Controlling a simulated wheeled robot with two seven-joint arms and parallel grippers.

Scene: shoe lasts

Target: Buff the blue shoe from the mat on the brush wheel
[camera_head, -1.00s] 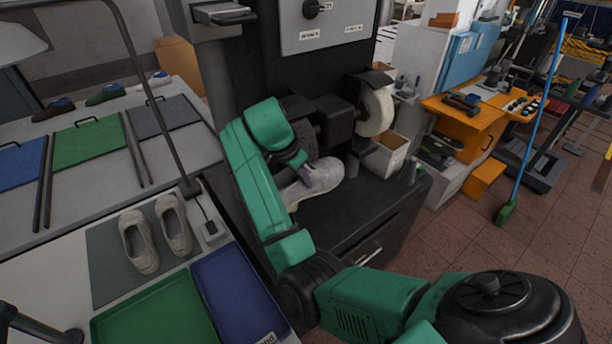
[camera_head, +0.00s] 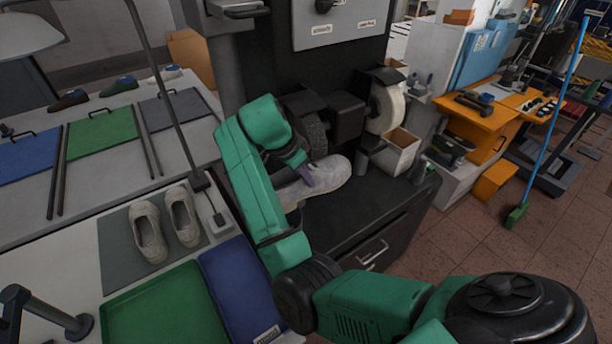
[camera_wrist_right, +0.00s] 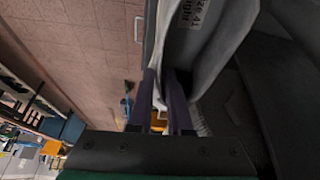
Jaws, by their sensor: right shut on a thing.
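My right gripper (camera_head: 308,180) is shut on a pale grey-white shoe (camera_head: 332,171), which looks white rather than blue. The shoe is at the dark machine, its toe pointing right, just below the dark brush wheel (camera_head: 316,136). I cannot tell whether it touches the wheel. In the right wrist view, the gripper fingers (camera_wrist_right: 168,105) grip the shoe (camera_wrist_right: 222,50) at its opening edge; a printed label inside reads size 41. A grey mat (camera_head: 117,268) at left carries two cream shoes, one on the left (camera_head: 149,233) and one on the right (camera_head: 183,216). My left gripper is out of view.
A pale wheel (camera_head: 388,108) and an open box (camera_head: 398,152) are right of the brush. A green tray (camera_head: 160,310) and a blue tray (camera_head: 238,285) lie in front of the mat. A thin dark post (camera_head: 165,80) rises between mat and machine.

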